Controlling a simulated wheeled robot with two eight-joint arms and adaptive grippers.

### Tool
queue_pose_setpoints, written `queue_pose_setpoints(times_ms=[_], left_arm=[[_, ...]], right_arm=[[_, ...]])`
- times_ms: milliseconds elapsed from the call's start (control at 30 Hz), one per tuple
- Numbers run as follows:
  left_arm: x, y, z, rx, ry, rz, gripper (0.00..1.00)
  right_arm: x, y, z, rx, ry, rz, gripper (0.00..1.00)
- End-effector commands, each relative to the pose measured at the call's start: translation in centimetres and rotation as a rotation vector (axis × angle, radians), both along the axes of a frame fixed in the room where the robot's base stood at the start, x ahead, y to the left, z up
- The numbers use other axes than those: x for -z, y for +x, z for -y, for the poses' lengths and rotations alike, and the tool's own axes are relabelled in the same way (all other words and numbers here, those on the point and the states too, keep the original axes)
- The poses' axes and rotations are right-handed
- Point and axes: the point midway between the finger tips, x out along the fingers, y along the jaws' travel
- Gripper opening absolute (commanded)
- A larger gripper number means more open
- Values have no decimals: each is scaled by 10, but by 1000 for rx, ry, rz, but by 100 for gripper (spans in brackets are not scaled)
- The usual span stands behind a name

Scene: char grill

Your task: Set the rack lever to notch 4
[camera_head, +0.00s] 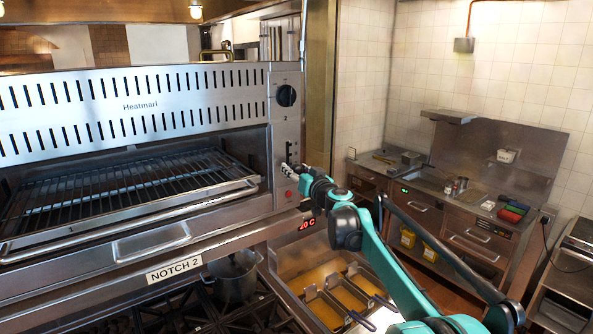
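The grill (140,105) is a steel salamander marked "Heatmarl", at the left of the head view. Its wire rack (120,190) sits in the open cavity, with a bar handle in front. A label (174,267) below reads "NOTCH 2". The control panel (287,130) on the grill's right has a dark vertical slot (289,153). My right gripper (289,170) is at the lower end of this slot. The rack lever itself cannot be made out; the gripper covers that spot. Whether its fingers are shut is too small to tell. My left gripper is out of view.
A black knob (287,96) is above the slot and a red button (288,194) below it. Under the grill are a pot (234,277) on a burner and fryer baskets (345,295). A steel counter (440,190) stands at the back right.

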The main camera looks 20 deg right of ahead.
Motion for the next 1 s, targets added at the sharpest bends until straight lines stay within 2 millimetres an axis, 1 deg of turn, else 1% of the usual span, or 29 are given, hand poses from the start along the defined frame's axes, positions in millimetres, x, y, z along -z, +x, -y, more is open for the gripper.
queue_pose_setpoints(times_ms=[33,133,167,400,500,567,833,900,1000], left_arm=[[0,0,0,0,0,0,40],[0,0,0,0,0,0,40],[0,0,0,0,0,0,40],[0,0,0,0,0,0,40],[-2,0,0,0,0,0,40],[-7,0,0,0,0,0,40],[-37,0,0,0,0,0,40],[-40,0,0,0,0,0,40],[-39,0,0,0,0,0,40]], right_arm=[[0,0,0,0,0,0,30],[0,0,0,0,0,0,4],[0,0,0,1,0,0,0],[0,0,1,1,0,0,0],[-4,0,1,1,0,0,0],[-11,0,1,1,0,0,0],[-67,0,1,1,1,1,0],[-73,0,1,1,1,1,0],[-73,0,1,1,2,0,0]])
